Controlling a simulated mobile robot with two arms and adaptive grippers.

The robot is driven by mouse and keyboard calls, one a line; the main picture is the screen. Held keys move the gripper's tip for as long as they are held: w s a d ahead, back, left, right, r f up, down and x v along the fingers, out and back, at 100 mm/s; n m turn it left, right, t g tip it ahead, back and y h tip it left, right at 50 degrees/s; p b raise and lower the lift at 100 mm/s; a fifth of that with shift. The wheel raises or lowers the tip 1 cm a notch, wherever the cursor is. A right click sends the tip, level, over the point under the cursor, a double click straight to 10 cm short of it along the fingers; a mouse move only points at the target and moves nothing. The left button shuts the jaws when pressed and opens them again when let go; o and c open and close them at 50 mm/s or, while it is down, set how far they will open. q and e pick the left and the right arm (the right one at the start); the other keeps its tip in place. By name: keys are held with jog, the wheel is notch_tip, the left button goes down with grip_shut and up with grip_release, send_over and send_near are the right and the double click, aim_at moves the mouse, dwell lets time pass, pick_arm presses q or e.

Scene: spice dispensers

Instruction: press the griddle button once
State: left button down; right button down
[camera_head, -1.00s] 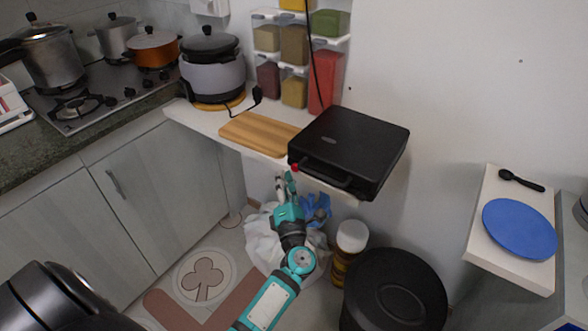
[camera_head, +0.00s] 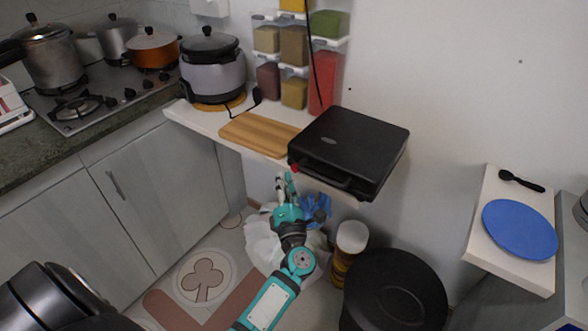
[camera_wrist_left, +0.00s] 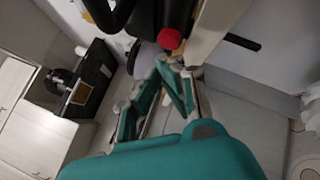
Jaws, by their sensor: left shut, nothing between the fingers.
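The black griddle (camera_head: 350,145) sits closed on the white wall shelf, its front handle facing down in the head view. Its red button (camera_head: 294,168) is at the front left corner. The button also shows large near the top of the left wrist view (camera_wrist_left: 170,38). My left gripper (camera_head: 286,180) is shut and empty, just below and slightly left of the button. In the left wrist view its fingertips (camera_wrist_left: 172,64) lie close under the button, with a small gap in the picture; contact is not visible. My right gripper is not in view.
A wooden cutting board (camera_head: 258,134) and a rice cooker (camera_head: 212,72) share the shelf (camera_head: 195,117) left of the griddle. Spice containers (camera_head: 294,45) hang above. A black bin (camera_head: 395,285), a jar (camera_head: 350,245) and a white bag (camera_head: 262,245) are below.

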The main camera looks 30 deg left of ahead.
pick_arm(q)
jog(key=shift+w, duration=0.15)
jog(key=shift+w, duration=0.3)
jog(key=shift+w+b, duration=0.35)
dwell(0.7)
jog(key=shift+s, duration=0.8)
jog(key=shift+s+a+p, duration=0.2)
jog(key=shift+s+p, duration=0.7)
jog(key=shift+s, duration=1.6)
